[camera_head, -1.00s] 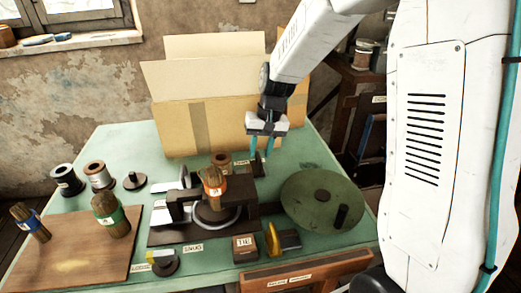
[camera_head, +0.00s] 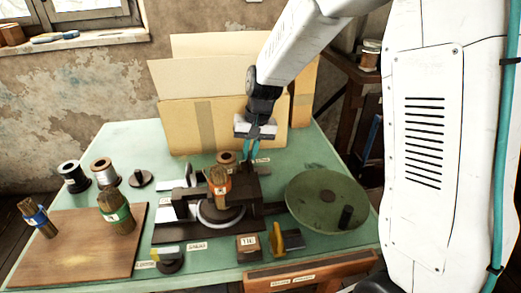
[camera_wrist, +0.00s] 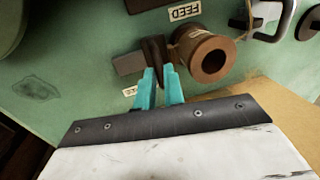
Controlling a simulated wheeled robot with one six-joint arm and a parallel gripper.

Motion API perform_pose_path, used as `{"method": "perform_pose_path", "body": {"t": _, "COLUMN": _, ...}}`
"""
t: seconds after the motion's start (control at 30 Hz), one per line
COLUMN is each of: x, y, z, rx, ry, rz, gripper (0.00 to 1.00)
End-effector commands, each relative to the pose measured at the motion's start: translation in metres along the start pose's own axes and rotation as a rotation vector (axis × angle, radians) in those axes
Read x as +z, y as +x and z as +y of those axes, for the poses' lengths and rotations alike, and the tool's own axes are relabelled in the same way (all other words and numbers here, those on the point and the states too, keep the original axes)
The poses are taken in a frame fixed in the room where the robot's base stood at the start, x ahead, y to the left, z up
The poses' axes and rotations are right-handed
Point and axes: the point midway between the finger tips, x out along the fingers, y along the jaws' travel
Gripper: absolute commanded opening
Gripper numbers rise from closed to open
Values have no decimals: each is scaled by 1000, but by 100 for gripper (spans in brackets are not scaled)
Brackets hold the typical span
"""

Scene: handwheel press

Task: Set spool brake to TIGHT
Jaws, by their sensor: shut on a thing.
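My gripper (camera_head: 247,149) points down at the back of the green table, behind the press. In the wrist view its teal fingers (camera_wrist: 160,88) are shut on the near end of a dark brown lever-like piece (camera_wrist: 155,49). A grey block (camera_wrist: 129,63) is beside that piece, and a brown spool (camera_wrist: 207,55) stands close on its other side. The brown spool also shows in the head view (camera_head: 227,159). A small label (camera_wrist: 130,91) by the fingers is partly hidden and I cannot read it. I cannot read a brake setting.
A label reading FEED (camera_wrist: 184,12) is near the spool. The press (camera_head: 217,207) stands in front of my gripper, with a green disc (camera_head: 318,193) to its right. A cardboard box (camera_head: 182,125) stands behind. Yellow-handled pieces (camera_head: 276,239) are at the front.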

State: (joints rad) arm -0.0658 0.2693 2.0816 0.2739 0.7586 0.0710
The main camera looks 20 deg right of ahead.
Motion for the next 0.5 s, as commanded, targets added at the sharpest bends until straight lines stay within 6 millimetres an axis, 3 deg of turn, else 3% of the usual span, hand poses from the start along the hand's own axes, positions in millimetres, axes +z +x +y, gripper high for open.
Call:
{"method": "perform_pose_path", "body": {"t": 0.27, "x": 0, "y": 0, "z": -6, "rx": -5, "ry": -2, "rz": 2, "gripper": 0}}
{"method": "perform_pose_path", "body": {"t": 0.3, "x": 0, "y": 0, "z": -6, "rx": -5, "ry": -3, "rz": 2, "gripper": 21}}
{"method": "perform_pose_path", "body": {"t": 0.33, "x": 0, "y": 0, "z": -6, "rx": -5, "ry": -3, "rz": 2, "gripper": 30}}
{"method": "perform_pose_path", "body": {"t": 0.5, "x": 0, "y": 0, "z": -3, "rx": -4, "ry": 1, "rz": 2, "gripper": 33}}
